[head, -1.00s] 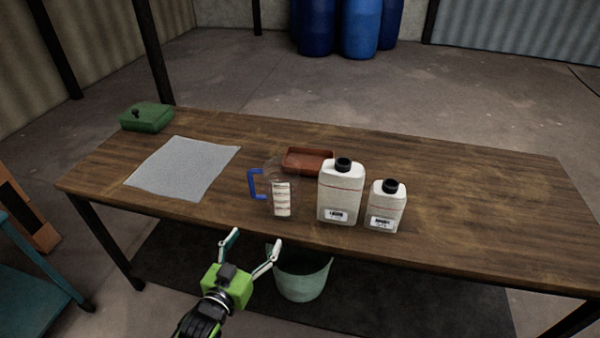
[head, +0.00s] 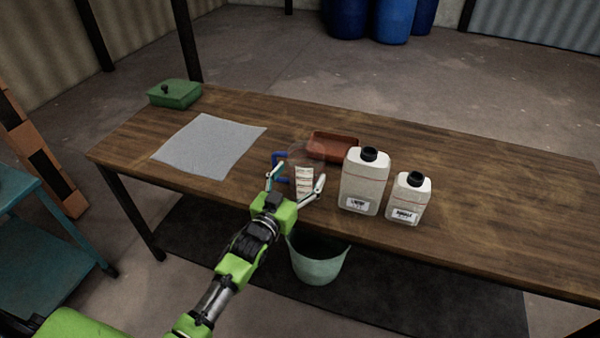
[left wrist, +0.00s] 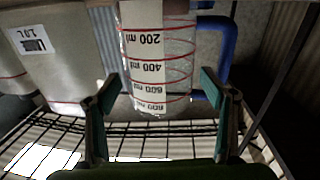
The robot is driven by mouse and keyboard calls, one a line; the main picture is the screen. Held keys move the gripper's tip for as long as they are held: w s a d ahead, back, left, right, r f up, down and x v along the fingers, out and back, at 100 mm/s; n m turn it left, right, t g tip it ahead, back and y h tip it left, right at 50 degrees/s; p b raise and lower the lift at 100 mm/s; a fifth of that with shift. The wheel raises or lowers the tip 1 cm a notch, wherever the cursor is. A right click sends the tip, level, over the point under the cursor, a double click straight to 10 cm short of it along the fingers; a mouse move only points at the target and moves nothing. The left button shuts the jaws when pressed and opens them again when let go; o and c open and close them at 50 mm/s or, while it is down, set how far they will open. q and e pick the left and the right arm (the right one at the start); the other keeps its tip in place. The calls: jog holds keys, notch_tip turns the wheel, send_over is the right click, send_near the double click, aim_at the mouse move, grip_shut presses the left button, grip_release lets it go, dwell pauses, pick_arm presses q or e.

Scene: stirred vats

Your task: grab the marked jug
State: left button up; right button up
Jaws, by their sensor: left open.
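The marked jug (head: 304,180) is clear, with a white scale strip and a blue handle, and stands near the front edge of the wooden table (head: 480,160). In the left wrist view the jug (left wrist: 157,70) shows red rings and ml marks, its blue handle to the right. My left gripper (head: 296,178) is open, its fingers on either side of the jug's image in the head view. In the left wrist view the open fingertips (left wrist: 164,85) lie below and around the jug's near end; contact cannot be told. My right gripper is not in view.
A large white bottle (head: 364,182) and a smaller one (head: 408,199) stand right of the jug. A red-brown tray (head: 334,147) lies behind it. A grey cloth (head: 210,146) and green box (head: 175,94) are left. A pale bucket (head: 318,264) sits below the table edge.

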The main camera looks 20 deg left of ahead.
aim_at(313, 154)
pick_arm(q)
jog(key=w, duration=0.3)
jog(key=shift+w+d+r, duration=0.1)
jog(key=shift+w+d, duration=0.2)
jog(key=c, duration=1)
jog(key=shift+r, duration=0.1)
